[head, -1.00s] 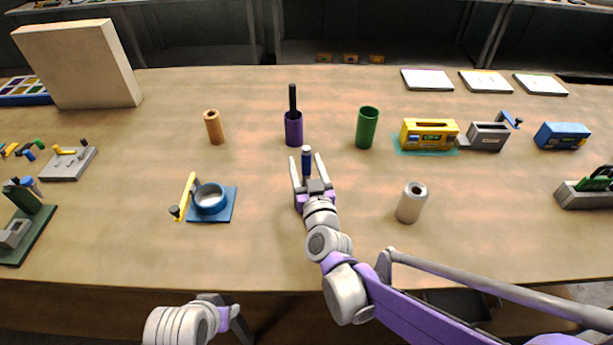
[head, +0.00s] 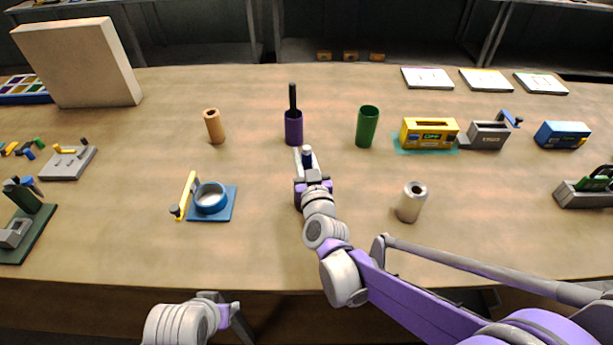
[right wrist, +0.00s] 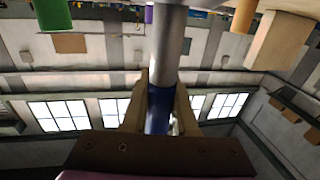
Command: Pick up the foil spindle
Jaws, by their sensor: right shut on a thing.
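The foil spindle (head: 306,158), a slim upright rod with a dark blue end, is between the fingers of my right gripper (head: 307,165) near the middle of the table. In the right wrist view my right gripper (right wrist: 158,105) is shut on the blue part of the spindle (right wrist: 157,110), and its silver shaft (right wrist: 168,45) runs out beyond the fingers. I cannot tell whether the spindle touches the table.
A purple holder (head: 293,129) with a dark rod stands just behind the gripper. A green cup (head: 367,127), a brown tube (head: 214,127), a grey roll (head: 411,202) and a blue ring fixture (head: 211,198) stand around it.

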